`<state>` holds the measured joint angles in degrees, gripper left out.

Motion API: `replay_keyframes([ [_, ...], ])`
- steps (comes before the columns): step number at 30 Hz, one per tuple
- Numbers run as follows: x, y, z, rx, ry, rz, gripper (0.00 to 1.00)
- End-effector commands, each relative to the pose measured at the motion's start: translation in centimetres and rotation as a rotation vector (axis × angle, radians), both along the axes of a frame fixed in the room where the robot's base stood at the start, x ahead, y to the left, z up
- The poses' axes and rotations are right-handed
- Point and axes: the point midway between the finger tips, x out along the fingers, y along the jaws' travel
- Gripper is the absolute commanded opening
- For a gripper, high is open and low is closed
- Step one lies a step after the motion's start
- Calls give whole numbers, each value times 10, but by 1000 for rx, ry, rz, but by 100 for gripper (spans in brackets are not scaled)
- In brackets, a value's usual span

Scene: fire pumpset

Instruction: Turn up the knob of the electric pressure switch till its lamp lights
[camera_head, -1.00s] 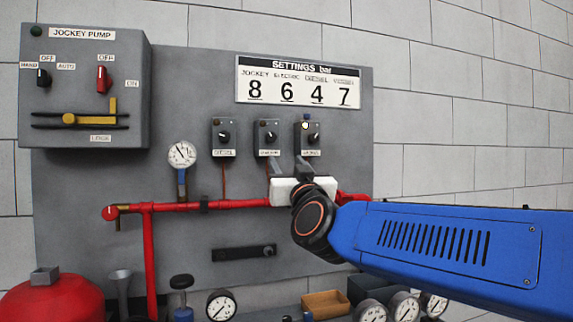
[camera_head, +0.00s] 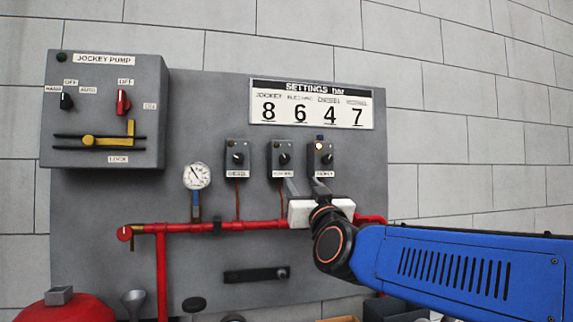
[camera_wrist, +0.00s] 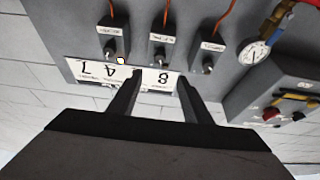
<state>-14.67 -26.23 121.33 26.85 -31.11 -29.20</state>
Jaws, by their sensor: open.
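The electric pressure switch (camera_head: 281,172) is the middle of three small dark boxes on the grey panel. Its black knob (camera_head: 284,159) faces out, and its lamp above looks dark. In the wrist view, which is upside down, this switch (camera_wrist: 163,37) is the middle box, its knob pointing toward the fingers. My gripper (camera_head: 305,186) is open and empty, just below and slightly right of this switch in the head view. In the wrist view my gripper (camera_wrist: 160,79) has its fingers spread, with clear space between the tips and the knob.
A red pipe (camera_head: 250,226) runs below. A settings board (camera_head: 311,108) hangs above. A gauge (camera_head: 197,176) and jockey pump box (camera_head: 105,112) are left.

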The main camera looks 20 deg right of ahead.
Motion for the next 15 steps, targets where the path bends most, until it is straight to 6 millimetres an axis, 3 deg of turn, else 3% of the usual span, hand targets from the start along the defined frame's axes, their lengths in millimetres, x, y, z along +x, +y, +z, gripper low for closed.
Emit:
replay_keyframes([
  [15,78,0,31,1,1,-2,45],
])
